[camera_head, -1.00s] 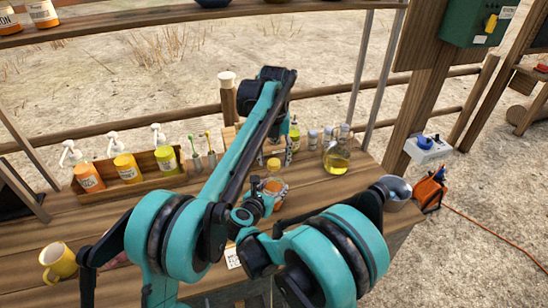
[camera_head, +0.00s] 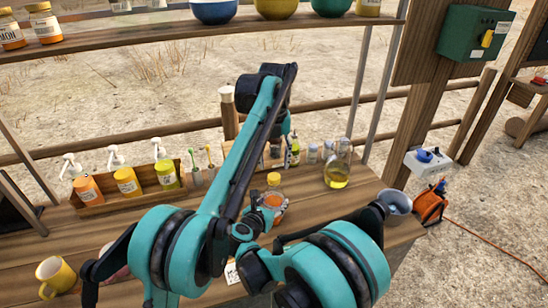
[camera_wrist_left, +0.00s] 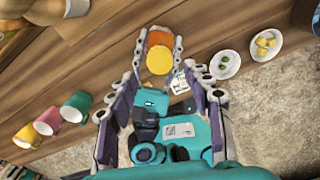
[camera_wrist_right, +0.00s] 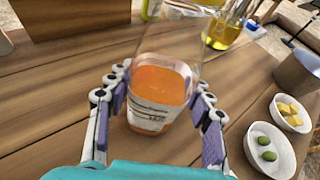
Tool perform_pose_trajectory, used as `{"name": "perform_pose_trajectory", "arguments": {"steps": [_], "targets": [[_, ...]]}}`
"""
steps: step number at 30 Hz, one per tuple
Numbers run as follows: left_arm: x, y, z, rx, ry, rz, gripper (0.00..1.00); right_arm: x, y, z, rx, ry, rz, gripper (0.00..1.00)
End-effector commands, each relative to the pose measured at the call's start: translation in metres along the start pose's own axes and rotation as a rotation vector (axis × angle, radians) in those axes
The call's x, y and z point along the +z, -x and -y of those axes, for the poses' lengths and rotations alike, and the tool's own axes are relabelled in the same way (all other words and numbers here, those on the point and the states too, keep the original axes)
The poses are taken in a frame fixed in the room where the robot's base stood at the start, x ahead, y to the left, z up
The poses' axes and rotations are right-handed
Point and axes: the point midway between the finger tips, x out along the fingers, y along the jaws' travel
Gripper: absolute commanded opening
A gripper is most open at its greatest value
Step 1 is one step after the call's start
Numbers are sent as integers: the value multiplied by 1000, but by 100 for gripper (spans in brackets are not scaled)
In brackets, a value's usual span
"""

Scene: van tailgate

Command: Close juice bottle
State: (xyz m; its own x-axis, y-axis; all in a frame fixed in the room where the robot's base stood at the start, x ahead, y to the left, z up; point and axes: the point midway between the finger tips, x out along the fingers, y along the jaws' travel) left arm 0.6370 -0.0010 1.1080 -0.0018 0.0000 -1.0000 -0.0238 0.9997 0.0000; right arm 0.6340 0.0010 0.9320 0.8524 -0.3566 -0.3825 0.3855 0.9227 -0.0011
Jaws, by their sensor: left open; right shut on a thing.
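The juice bottle (camera_head: 272,197) stands upright on the wooden counter, clear with orange juice and a label. The right wrist view shows its body (camera_wrist_right: 160,92) up close. A yellow-orange cap (camera_head: 273,179) sits at its top; it also shows from above in the left wrist view (camera_wrist_left: 159,60). Whether it is tightened I cannot tell. My right gripper (camera_wrist_right: 158,100) is shut on the bottle's body, a finger on each side. My left gripper (camera_wrist_left: 162,80) is open over the bottle, its fingers spread to either side of the cap. In the head view my left arm largely hides it.
An oil flask (camera_head: 337,176) stands behind the bottle to the right, and a metal pot (camera_head: 396,202) near the right edge. Pump dispensers (camera_head: 126,180) stand left, a yellow mug (camera_head: 57,270) front left. Small bowls (camera_wrist_right: 268,148) hold green and yellow pieces.

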Motion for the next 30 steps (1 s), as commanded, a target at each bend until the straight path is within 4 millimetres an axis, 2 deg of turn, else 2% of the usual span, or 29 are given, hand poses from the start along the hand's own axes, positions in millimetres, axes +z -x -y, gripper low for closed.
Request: {"name": "perform_pose_trajectory", "arguments": {"steps": [5, 30], "targets": [[0, 2, 0, 0, 283, 0, 51, 0, 0, 0, 0, -1, -1, 0], [1, 16, 0, 0, 2389, 1, 51, 0, 0, 0, 0, -1, -1, 0]]}}
